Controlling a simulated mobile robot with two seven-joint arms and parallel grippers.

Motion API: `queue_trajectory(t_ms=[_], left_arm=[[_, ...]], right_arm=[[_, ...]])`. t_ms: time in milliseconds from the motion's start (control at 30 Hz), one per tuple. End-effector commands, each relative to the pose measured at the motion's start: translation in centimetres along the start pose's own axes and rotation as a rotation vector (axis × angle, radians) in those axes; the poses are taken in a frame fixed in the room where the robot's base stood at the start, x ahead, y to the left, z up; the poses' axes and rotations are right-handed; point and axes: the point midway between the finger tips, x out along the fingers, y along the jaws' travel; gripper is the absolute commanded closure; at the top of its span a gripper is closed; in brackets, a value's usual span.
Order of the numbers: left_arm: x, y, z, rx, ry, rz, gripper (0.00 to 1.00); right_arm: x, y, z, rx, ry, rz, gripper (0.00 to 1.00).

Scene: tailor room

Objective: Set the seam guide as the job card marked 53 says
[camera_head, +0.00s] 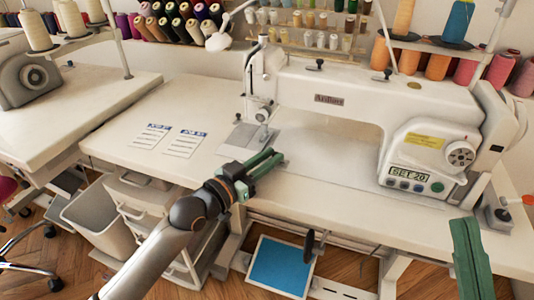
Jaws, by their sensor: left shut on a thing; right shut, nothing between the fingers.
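The white sewing machine (330,97) stands on the table, and its display (409,175) reads "SET 20". Two job cards with blue headers lie left of it, a left card (151,136) and a right card (184,144). Their numbers are too small to read surely. My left gripper (272,160) has green fingers, low over the machine bed just right of and in front of the needle plate (243,139). It is shut on a small piece, apparently the seam guide, mostly hidden by the fingers. My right gripper (468,255) is shut and empty at the lower right, by the table's front edge.
Thread spools line the back racks. A dial (460,155) and buttons sit on the machine's right end. A grey bin (92,212) and drawers (140,195) stand below the table. A blue panel (281,266) lies beneath. The tabletop around the cards is clear.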

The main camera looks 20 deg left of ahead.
Motion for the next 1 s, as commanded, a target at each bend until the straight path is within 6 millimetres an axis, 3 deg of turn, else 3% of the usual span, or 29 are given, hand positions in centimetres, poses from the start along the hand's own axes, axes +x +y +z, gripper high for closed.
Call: queue_trajectory(t_ms=[133,167,400,767,1000], left_arm=[[0.0,0.3,0.0,-0.005,0.003,0.006,1.0],[0.0,0.3,0.0,-0.005,0.003,0.005,0.77],[0.0,0.2,0.0,-0.004,0.002,0.004,0.5],[-0.4,0.1,0.1,-0.003,0.0,0.002,0.48],[-3.7,0.1,0.0,-0.002,-0.003,0.002,0.48]], right_arm=[[-0.1,0.0,0.1,0.0,-0.002,0.004,1.0],[-0.1,0.0,0.1,0.0,-0.002,0.005,1.0],[-0.1,0.1,0.2,0.001,-0.005,0.007,1.0],[0.0,0.1,0.2,0.001,-0.008,0.007,1.0],[0.5,0.4,-0.3,-0.009,-0.006,0.005,1.0]])
